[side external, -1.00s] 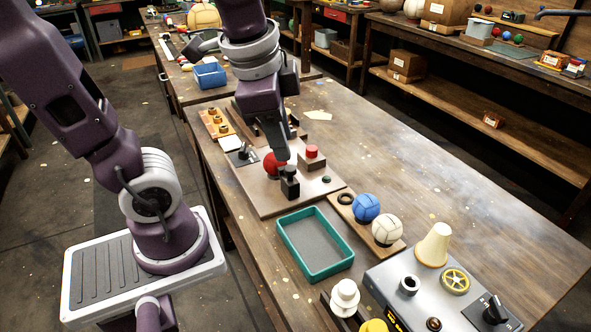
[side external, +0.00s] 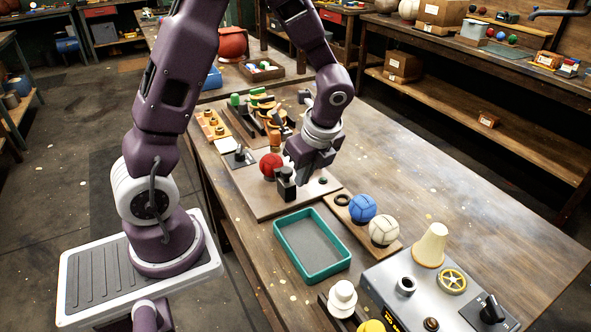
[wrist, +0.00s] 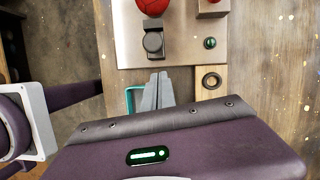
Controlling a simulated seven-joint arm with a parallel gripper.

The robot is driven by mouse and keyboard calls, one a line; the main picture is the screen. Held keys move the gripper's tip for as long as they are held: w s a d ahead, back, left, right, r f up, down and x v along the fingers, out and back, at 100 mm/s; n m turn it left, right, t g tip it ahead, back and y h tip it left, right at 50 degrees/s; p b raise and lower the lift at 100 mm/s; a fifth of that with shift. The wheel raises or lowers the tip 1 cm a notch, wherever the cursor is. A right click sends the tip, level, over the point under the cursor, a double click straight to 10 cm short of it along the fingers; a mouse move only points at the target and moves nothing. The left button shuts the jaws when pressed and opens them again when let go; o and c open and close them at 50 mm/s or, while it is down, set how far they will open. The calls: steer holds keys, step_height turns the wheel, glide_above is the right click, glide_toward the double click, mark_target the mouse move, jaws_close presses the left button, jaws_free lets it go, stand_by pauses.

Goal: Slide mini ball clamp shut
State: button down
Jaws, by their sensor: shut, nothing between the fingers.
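A red ball (side external: 270,165) sits on the pale board (side external: 252,203), and its lower edge also shows at the top of the wrist view (wrist: 152,6). A dark clamp block (side external: 286,186) with a round knob stands close beside the ball; it is also in the wrist view (wrist: 153,42). I cannot tell whether block and ball touch. My gripper (side external: 298,181) is shut and empty, beside the block on the side away from the ball. In the wrist view its fingertips (wrist: 158,76) appear just below the block, with a small gap in the picture.
A teal tray (side external: 343,265) and a wooden strip (side external: 401,245) with blue (side external: 362,208) and white (side external: 384,230) balls lie nearby.

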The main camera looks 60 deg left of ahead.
mark_target(286, 168)
steer(key=shift+s+a+f, duration=0.1)
steer(key=shift+s+a, duration=0.05)
steer(key=shift+a, duration=0.55)
steer(key=shift+s+a+f, duration=0.1)
steer(key=shift+a, duration=0.55)
steer(key=shift+r, duration=0.1)
steer(key=shift+a, duration=1.75)
steer(key=d+r, duration=0.8)
steer(key=r, duration=0.2)
steer(key=s+d+r+n+t+h, duration=0.2)
steer(key=s+d+r+n+t, duration=0.1)
steer(key=s+n, duration=0.4)
steer(key=s+d+r+n+t+h, duration=0.1)
steer(key=s+d+r+n+t, duration=0.2)
steer(key=s+n, duration=0.4)
steer(key=d+r+n, duration=0.1)
steer(key=d+n, duration=0.1)
steer(key=shift+s+d+r+h, duration=0.2)
steer(key=shift+s+d+h, duration=0.2)
